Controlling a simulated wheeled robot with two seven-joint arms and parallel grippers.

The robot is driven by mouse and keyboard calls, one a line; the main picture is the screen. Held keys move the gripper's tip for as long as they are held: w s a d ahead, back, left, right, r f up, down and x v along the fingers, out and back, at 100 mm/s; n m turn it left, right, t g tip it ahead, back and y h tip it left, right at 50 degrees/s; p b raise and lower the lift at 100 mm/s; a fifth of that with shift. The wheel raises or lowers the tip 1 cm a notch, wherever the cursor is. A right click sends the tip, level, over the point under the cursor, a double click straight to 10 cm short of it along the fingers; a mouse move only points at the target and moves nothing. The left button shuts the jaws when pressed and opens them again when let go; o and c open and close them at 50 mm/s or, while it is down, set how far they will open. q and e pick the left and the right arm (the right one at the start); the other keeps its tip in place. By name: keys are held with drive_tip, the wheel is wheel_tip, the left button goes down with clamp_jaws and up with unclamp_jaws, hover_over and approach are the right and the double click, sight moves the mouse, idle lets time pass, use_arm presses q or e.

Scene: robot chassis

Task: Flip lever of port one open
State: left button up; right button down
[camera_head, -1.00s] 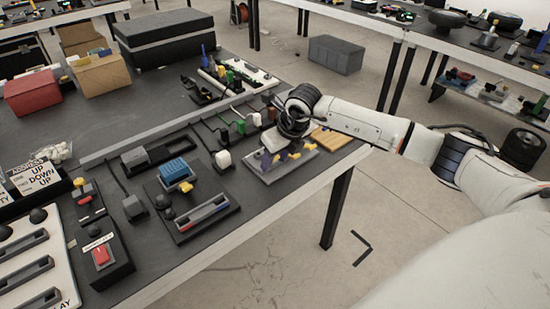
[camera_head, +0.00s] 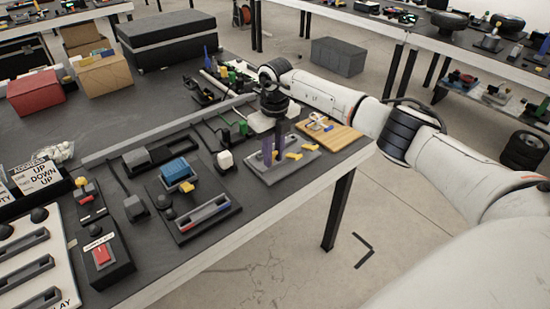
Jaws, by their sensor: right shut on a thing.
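A grey plate (camera_head: 300,165) with small yellow levers lies near the right front edge of the dark table. One yellow lever (camera_head: 294,156) shows right of my right gripper, and another yellow lever (camera_head: 310,146) farther right. My right gripper (camera_head: 273,158) points straight down over the left part of the plate. Its purple fingers are close together and shut on a small yellow lever, mostly hidden between and behind them. Port numbers cannot be read. My left gripper is not in view.
A wooden board (camera_head: 345,138) with a small device stands right of the plate. Floor is free beyond the table edge.

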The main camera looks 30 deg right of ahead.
drive_tip(key=shift+w+f+g+b, duration=0.1)
drive_tip(key=shift+w+g+b, duration=0.2)
drive_tip(key=shift+g+b, duration=0.25)
drive_tip(key=shift+b, duration=0.3)
drive_tip(key=shift+r, duration=0.2)
drive_tip(key=c, duration=1.6)
unclamp_jaws()
drive_tip(key=shift+o, duration=0.2)
drive_tip(key=shift+r, duration=0.1)
wheel_tip(320, 180, up, 10)
drive_tip(key=shift+w+b, duration=0.3)
drive_tip(key=shift+w, duration=0.1)
